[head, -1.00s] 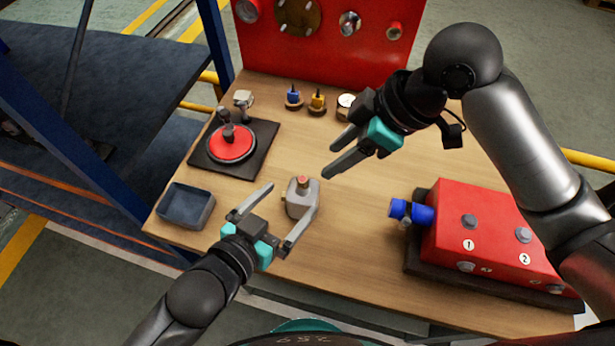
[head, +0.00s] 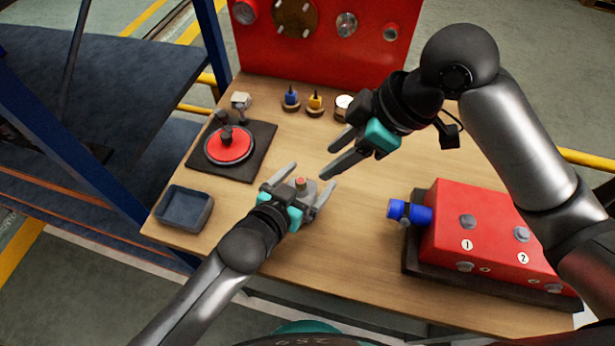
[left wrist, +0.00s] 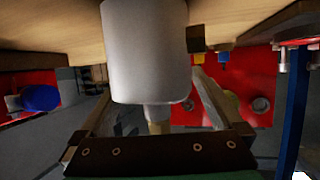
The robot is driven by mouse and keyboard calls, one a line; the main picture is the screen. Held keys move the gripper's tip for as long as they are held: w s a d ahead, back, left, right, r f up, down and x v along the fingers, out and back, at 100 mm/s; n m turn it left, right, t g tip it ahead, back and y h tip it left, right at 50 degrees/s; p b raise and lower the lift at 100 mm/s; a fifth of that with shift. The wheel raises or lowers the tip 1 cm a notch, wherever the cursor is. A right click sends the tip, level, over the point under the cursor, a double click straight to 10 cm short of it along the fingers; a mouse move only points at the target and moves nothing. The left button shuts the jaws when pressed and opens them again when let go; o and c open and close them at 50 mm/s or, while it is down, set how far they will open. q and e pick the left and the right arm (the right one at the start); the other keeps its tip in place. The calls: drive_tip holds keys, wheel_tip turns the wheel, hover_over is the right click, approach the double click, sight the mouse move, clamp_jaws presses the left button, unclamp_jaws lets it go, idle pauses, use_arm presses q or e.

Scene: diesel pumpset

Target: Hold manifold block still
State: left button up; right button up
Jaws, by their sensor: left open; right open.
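The manifold block (head: 303,190), a small grey block with a red cap on top, stands upright on the wooden table. It also shows large and pale in the left wrist view (left wrist: 145,50). My left gripper (head: 309,177) is open, with one finger on each side of the block. In the left wrist view its fingers flank the block and a gap shows beside it. Whether a finger touches it is hard to tell. My right gripper (head: 333,157) is open and empty, above the table behind and right of the block.
A blue-grey tray (head: 168,222) sits at the table's left edge. A black plate with a red disc (head: 228,145) lies behind it. A red box with a blue fitting (head: 480,240) is at right. Small blue and yellow parts (head: 302,102) stand near the red panel (head: 330,65).

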use_arm(q)
clamp_jaws()
idle(0.7)
drive_tip(key=shift+c, duration=0.2)
unclamp_jaws()
drive_tip(key=c, duration=1.5)
clamp_jaws()
drive_tip(key=shift+a+f, duration=0.1)
